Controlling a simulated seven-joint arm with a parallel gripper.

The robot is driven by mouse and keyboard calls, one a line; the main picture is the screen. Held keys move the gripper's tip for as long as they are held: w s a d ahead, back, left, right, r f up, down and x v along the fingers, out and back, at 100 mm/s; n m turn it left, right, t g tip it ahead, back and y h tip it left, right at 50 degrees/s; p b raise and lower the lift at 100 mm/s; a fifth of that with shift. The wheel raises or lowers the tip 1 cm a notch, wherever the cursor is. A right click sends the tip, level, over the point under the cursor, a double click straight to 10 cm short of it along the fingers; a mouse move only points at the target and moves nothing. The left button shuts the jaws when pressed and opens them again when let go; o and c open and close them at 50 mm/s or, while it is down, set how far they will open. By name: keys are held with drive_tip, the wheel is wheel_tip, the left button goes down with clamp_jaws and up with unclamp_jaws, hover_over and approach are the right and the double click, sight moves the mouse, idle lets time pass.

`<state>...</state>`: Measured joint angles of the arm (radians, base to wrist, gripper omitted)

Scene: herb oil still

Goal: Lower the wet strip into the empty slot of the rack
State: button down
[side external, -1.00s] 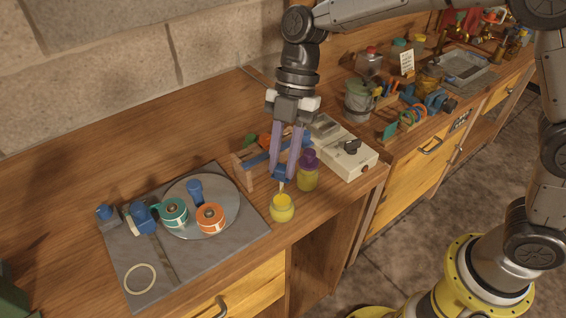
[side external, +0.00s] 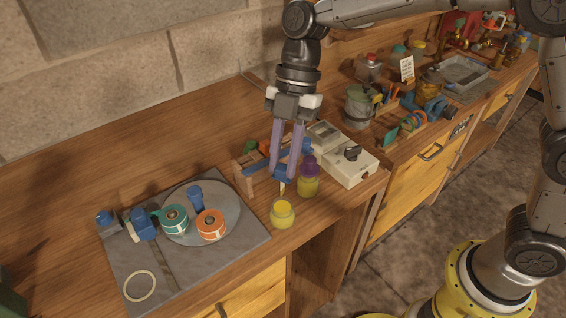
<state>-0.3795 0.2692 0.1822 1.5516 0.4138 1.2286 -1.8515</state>
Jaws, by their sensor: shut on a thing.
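My gripper (side external: 284,172) has long purple fingers pointing down. It is shut on a small blue holder (side external: 283,173), with a thin pale strip (side external: 282,188) hanging below it. The strip's tip is above the open mouth of a jar with yellow contents (side external: 283,214). Fingers and holder hide the strip's upper part. The rack (side external: 241,180), wooden with blue parts, stands just behind and left of the gripper. The fingers partly cover the rack, so I cannot make out its empty slot.
A purple-capped yellow jar (side external: 308,182) stands close right of the gripper. At left, a grey mat (side external: 122,258) bears a round plate (side external: 229,197) with tape rolls. The bench's front edge is near the open jar.

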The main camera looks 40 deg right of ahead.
drive_tip(key=w+d+f+m+t, duration=0.1)
drive_tip(key=w+d+m, duration=0.4)
drive_tip(key=w+d, duration=0.6)
drive_tip(key=shift+w+f+m+t, duration=0.25)
drive_tip(key=shift+w+m+t, duration=0.25)
drive_tip(key=shift+w, duration=0.6)
drive_tip(key=shift+f, duration=0.15)
drive_tip(key=shift+f, duration=0.75)
drive_tip(key=shift+f, duration=0.15)
drive_tip(key=shift+f, duration=1.2)
drive_tip(key=shift+f, duration=0.4)
idle(0.4)
